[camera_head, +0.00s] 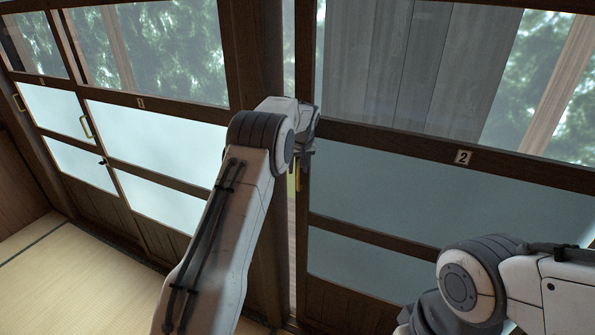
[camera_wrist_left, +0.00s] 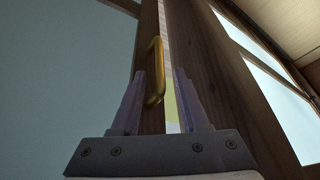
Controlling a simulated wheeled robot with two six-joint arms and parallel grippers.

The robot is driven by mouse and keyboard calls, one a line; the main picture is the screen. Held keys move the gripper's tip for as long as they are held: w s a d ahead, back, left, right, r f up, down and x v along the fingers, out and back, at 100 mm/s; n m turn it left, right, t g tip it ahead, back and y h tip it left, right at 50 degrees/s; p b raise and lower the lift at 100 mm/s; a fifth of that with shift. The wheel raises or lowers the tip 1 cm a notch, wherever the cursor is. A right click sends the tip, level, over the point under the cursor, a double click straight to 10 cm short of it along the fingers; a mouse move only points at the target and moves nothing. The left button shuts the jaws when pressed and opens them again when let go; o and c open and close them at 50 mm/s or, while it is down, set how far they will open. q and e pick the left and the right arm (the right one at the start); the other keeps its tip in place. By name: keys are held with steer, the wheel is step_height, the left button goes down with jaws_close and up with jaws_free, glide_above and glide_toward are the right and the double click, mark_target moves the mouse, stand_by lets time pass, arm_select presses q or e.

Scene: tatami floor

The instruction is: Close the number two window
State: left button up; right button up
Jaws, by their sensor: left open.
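The number two window (camera_head: 390,190) is a dark wooden sliding panel with frosted lower panes and a small "2" plate (camera_head: 463,157) on its rail. A narrow vertical gap (camera_head: 291,250) shows between its left edge and the wooden post. My left gripper (camera_head: 304,163) is at that edge, partly hidden by its own wrist. In the left wrist view, its open fingers (camera_wrist_left: 160,105) stand either side of the lower part of the brass handle (camera_wrist_left: 154,70), which is closer to the left finger. Contact cannot be told. My right arm shows at lower right; its gripper is out of sight.
A dark post (camera_head: 262,60) stands left of the gap. Further left are other sliding windows (camera_head: 150,140) with brass handles (camera_head: 86,126). Tatami floor (camera_head: 80,285) lies open at lower left. Trees show through the upper panes.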

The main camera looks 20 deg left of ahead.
arm_select(q)
steer(key=b+v, duration=0.2)
steer(key=v, duration=0.7)
